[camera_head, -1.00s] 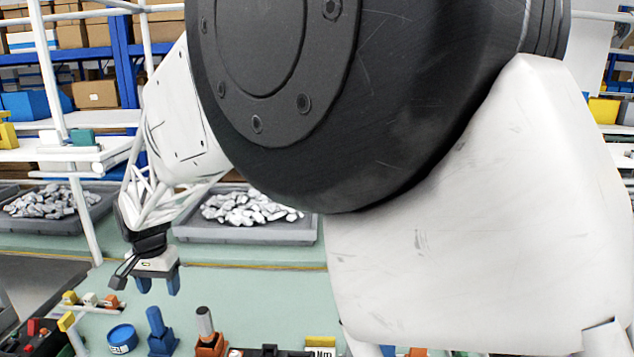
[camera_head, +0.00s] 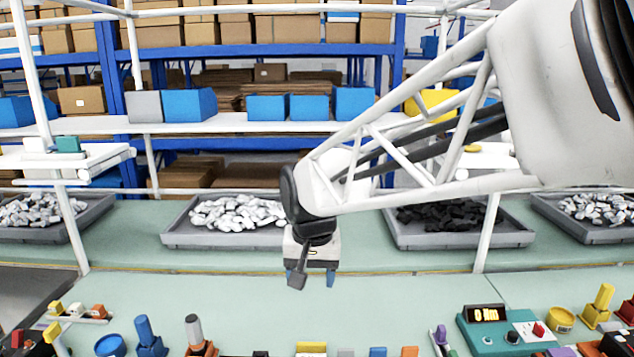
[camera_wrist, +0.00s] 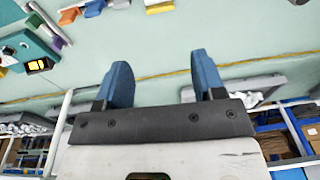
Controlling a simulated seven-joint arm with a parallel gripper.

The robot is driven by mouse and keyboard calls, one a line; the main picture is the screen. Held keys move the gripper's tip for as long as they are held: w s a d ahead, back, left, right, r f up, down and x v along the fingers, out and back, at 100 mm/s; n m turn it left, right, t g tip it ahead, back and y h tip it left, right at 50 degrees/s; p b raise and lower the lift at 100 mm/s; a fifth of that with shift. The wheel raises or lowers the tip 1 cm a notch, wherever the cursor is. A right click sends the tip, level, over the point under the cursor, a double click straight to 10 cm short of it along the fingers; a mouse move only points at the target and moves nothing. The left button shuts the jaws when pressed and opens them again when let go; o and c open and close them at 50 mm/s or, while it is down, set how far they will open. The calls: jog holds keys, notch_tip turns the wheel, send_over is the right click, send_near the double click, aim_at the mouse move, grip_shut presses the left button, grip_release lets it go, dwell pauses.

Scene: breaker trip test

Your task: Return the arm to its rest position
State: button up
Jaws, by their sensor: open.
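My gripper (camera_head: 312,280) hangs above the back part of the green bench, near the middle of the head view. Its blue fingers point down. In the wrist view my gripper (camera_wrist: 158,85) shows two blue fingers set apart, with nothing between them. My white lattice arm reaches in from the upper right of the head view.
A teal test unit (camera_head: 500,330) with a lit display stands at the front right. A blue round tin (camera_head: 110,346) is at the front left. Grey trays (camera_head: 215,240) of parts line the back. The bench surface (camera_head: 200,295) below my gripper is clear.

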jog(key=s+d+f+t, duration=0.1)
jog(key=s+d+f, duration=0.1)
jog(key=s+d, duration=1.7)
jog(key=shift+s+d+f+h, duration=0.25)
jog(key=shift+d+f+h, duration=0.05)
jog(key=shift+d+f, duration=0.1)
